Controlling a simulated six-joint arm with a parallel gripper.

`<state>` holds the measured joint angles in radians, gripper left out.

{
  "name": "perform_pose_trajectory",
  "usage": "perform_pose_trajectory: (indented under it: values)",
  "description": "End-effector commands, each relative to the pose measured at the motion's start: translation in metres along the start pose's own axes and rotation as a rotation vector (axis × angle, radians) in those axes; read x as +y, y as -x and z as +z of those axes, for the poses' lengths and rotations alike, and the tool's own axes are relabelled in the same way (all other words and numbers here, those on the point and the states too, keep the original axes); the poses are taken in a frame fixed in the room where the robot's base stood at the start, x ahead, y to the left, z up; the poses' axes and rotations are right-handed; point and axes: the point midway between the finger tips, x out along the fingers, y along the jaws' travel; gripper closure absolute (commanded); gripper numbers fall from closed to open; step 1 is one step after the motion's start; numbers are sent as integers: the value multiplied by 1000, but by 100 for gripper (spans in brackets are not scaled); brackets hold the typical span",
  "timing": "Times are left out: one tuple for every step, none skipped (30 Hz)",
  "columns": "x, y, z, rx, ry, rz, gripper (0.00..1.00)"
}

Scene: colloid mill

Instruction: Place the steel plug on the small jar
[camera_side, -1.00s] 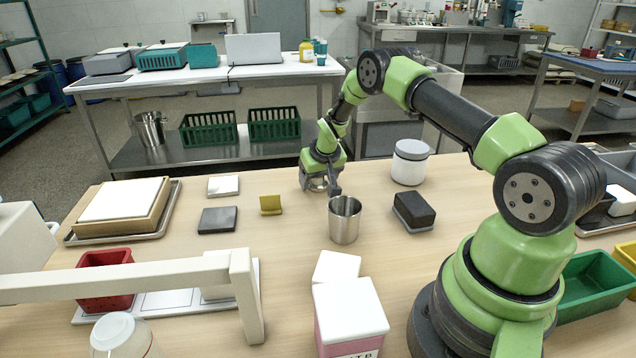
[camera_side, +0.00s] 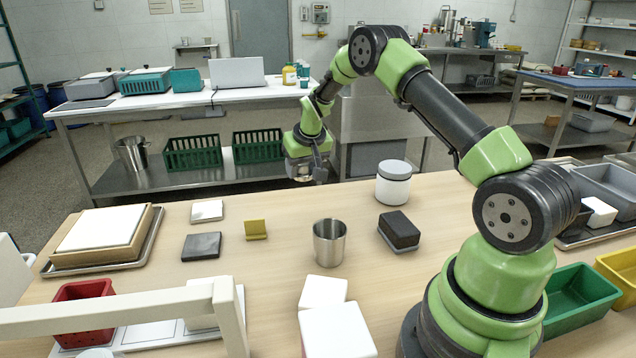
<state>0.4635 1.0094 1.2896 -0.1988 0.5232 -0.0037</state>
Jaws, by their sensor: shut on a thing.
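My gripper (camera_side: 305,174) hangs above the far edge of the table, shut on a small shiny metal piece, the steel plug (camera_side: 300,173). The fingers partly hide the plug, and its full shape is too small to make out. A white jar with a grey top (camera_side: 393,184) stands upright on the table to the right of my gripper, apart from it. It is the jar I see most clearly; I cannot tell for sure that it is the small jar.
An open steel cup (camera_side: 329,242) stands mid-table, with a dark block (camera_side: 399,230) right of it. A yellow holder (camera_side: 256,229), dark tile (camera_side: 201,246) and white tile (camera_side: 207,211) lie left. White boxes (camera_side: 337,331) and a cream frame (camera_side: 110,317) are in front.

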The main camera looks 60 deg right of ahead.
Motion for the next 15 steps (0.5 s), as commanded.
perform_pose_trajectory:
  values:
    - [8, 8, -4, 4, -19, 8, 74]
    - [15, 12, -6, 4, -34, 14, 74]
    - [26, 17, -8, 4, -61, 26, 74]
    - [37, 22, -10, 4, -85, 36, 74]
    - [48, 27, -12, 5, -114, 48, 74]
    - [66, 34, -13, 5, -157, 65, 74]
    - [80, 40, -14, 4, -190, 79, 74]
    - [94, 46, -14, 4, -224, 94, 74]
    - [112, 54, -13, 4, -271, 112, 74]
    - [126, 61, -12, 4, -305, 126, 74]
    - [139, 67, -10, 4, -338, 141, 74]
    - [155, 75, -8, 3, -381, 158, 74]
    - [166, 82, -6, 4, -412, 171, 74]
    - [176, 87, -3, 3, -440, 183, 74]
    - [189, 95, 0, 4, -474, 197, 74]
